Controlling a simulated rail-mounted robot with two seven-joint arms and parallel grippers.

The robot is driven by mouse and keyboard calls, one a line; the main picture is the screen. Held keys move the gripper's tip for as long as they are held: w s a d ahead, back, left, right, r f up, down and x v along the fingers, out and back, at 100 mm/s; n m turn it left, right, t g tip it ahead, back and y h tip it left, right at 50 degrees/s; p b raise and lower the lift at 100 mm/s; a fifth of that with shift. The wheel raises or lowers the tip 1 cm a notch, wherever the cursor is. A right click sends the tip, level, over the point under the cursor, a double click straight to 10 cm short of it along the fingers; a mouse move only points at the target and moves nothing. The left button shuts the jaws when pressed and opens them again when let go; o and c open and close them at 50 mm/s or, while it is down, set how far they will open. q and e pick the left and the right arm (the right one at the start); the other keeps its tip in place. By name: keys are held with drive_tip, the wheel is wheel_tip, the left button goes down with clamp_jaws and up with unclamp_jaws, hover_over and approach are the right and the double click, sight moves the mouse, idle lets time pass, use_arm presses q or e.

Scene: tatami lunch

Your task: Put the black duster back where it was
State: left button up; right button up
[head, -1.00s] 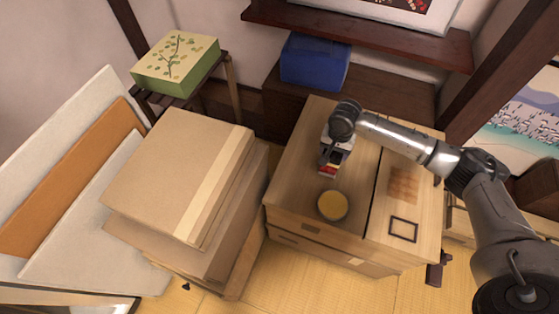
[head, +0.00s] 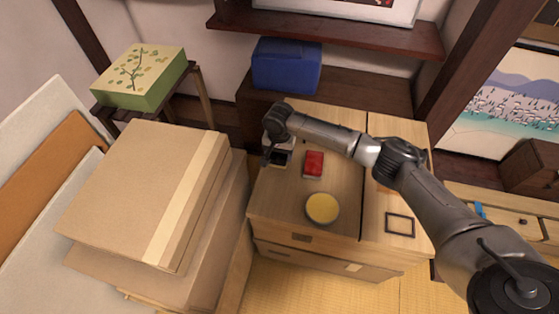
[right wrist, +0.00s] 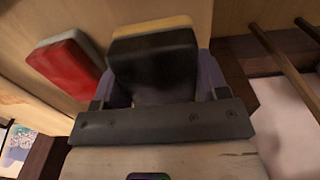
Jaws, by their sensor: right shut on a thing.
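The black duster (right wrist: 155,62) is between the fingers of my right gripper (right wrist: 158,90) in the right wrist view. It has a dark block body and a tan strip along its far edge. In the head view my right gripper (head: 277,154) is over the left part of the wooden cabinet top, near its left edge, and the duster (head: 277,158) shows only as a small dark patch below it. I cannot tell whether the duster touches the top. My left gripper is not in view.
A red duster (head: 314,163) lies just right of my right gripper on the cabinet top (head: 345,185). A round yellow-topped thing (head: 322,208) sits nearer the front. Stacked cardboard boxes (head: 140,190) stand left. A blue box (head: 286,65) is behind on a dark shelf.

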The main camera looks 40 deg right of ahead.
wheel_tip(320, 180, down, 4)
drive_tip(key=shift+r+b, duration=0.2)
drive_tip(key=shift+b, duration=0.9)
drive_tip(key=shift+s+r, duration=0.1)
drive_tip(key=shift+d, duration=0.1)
drive_tip(key=o, duration=0.9)
drive_tip(key=shift+f, duration=0.2)
wheel_tip(320, 180, up, 11)
drive_tip(key=p, duration=0.5)
drive_tip(key=shift+f+p, duration=0.1)
drive_tip(key=shift+p, duration=0.25)
drive_tip(key=shift+r+p, duration=0.3)
drive_tip(key=shift+r, duration=0.5)
